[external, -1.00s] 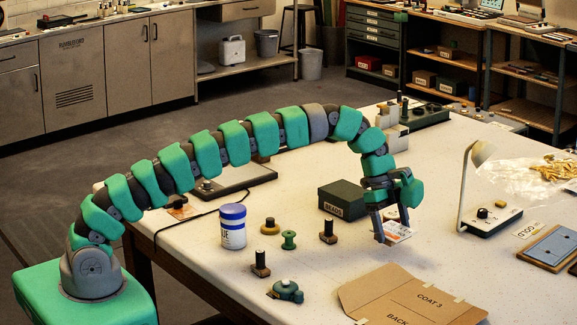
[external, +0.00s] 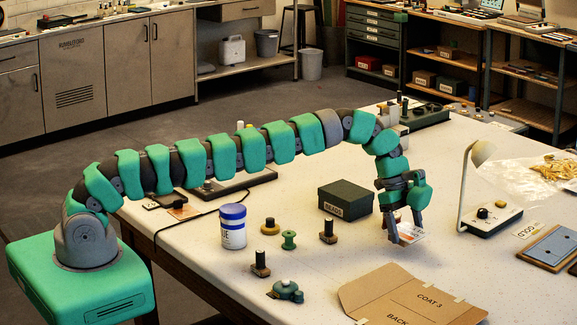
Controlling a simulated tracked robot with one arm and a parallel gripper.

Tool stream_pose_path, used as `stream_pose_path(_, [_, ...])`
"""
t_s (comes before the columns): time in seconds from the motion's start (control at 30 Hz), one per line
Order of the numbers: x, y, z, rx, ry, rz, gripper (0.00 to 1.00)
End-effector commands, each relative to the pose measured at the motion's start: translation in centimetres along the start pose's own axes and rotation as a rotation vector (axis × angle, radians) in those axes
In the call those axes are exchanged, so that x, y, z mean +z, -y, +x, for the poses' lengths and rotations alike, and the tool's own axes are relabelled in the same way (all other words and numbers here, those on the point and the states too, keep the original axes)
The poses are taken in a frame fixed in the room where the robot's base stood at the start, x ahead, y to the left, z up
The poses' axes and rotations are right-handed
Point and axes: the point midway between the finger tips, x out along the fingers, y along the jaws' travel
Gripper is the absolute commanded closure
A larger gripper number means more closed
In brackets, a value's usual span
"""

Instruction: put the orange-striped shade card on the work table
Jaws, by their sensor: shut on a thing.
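My gripper (external: 406,237) is at the right end of my arm, pointing down over the work table (external: 330,270). It is shut on a small white card with an orange mark (external: 412,230), which I take to be the orange-striped shade card. The fingers hide part of the card, and its stripes are too small to read. The card is tilted and close to the table top; I cannot tell whether it touches it.
A dark green box (external: 345,200) stands left of my gripper. A brown folder pattern (external: 410,298) lies in front, and a lamp (external: 467,190) stands to the right. A blue-lidded jar (external: 233,226) and several small spools and stamps stand left. Bare table lies around the gripper.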

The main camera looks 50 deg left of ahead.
Motion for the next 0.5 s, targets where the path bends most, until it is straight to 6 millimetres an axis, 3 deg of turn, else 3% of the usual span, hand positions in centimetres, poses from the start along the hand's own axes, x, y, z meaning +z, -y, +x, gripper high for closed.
stream_pose_path(0.23, [1.2,-0.1,2.8,0.005,0.002,-0.002,0.52])
stream_pose_path(0.5, [1.3,0.0,2.9,0.000,0.000,0.000,0.52])
